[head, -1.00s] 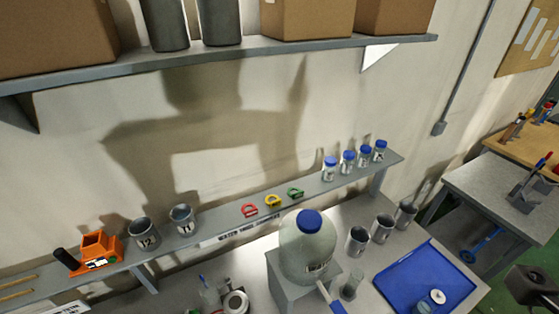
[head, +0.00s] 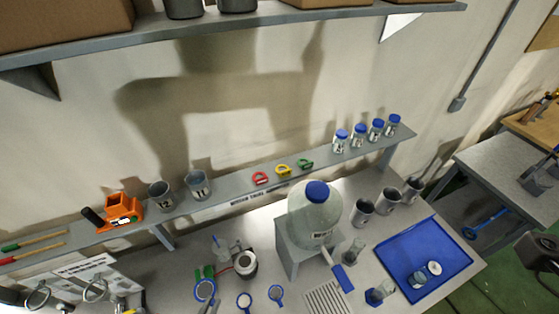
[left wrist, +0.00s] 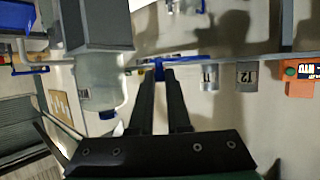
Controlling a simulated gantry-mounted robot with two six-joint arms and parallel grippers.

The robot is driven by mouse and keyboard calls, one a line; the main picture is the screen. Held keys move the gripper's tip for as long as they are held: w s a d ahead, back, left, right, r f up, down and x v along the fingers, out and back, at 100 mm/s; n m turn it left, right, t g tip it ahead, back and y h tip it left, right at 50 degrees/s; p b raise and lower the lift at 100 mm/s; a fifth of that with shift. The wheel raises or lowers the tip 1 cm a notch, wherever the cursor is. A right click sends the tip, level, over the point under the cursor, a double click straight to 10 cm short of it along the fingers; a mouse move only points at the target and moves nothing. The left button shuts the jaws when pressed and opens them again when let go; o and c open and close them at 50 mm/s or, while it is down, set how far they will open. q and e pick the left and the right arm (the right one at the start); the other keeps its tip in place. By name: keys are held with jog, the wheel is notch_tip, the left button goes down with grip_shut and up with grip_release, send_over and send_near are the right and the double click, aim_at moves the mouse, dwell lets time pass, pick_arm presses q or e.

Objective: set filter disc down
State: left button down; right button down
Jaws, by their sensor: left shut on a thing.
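In the left wrist view, which looks upside down, my left gripper (left wrist: 160,72) is shut on a small blue-edged thing, which I take to be the filter disc (left wrist: 158,66). The fingers hide most of it. Behind it lie the shelf edge, the flask to one side and the grey tins to the other. I cannot clearly pick out this gripper in the head view.
A large flask (head: 313,212) with a blue cap stands on a grey stand. Right of it are grey cups (head: 363,211) and a blue tray (head: 452,250) holding small jars. A slatted plate (head: 325,297) lies in front. The wall shelf (head: 225,190) carries tins and jars.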

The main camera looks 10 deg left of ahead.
dwell(0.7)
pick_arm(q)
jog(key=shift+f, duration=0.1)
jog(key=s+d+f+m+g+h+b, duration=0.2)
jog(key=d+f+m+h, duration=0.4)
jog(key=f+h, duration=0.15)
jog(key=w+a+n+t+y+b, duration=0.1)
jog(key=w+a+n+y, duration=0.1)
jog(key=a, duration=0.3)
jog(key=shift+w+a+y+b, duration=0.35)
jog(key=shift+w+y, duration=0.1)
jog(key=shift+w, duration=0.2)
